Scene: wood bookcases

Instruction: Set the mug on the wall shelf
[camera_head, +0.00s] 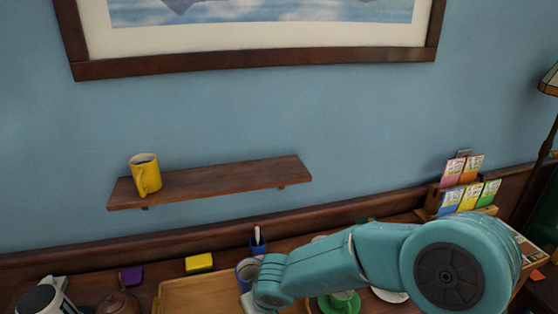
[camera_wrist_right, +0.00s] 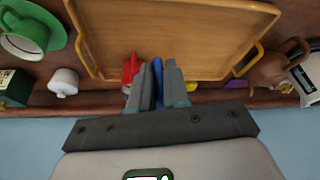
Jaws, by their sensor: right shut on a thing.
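A yellow mug (camera_head: 146,174) stands upright near the left end of the brown wall shelf (camera_head: 232,178). My right gripper is low in front of the wall, below the shelf; the wrist view shows its grey fingers (camera_wrist_right: 157,88) close together. A green mug (camera_wrist_right: 24,36) sits on a green saucer. My left gripper is not in view.
A wooden tray (camera_head: 185,292) lies on the counter. A yellow block (camera_head: 199,263), purple block (camera_head: 132,275) and brown teapot (camera_head: 119,302) stand nearby. A card rack (camera_head: 436,196) is at right. The shelf is bare right of the yellow mug. A picture frame (camera_head: 255,62) hangs above.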

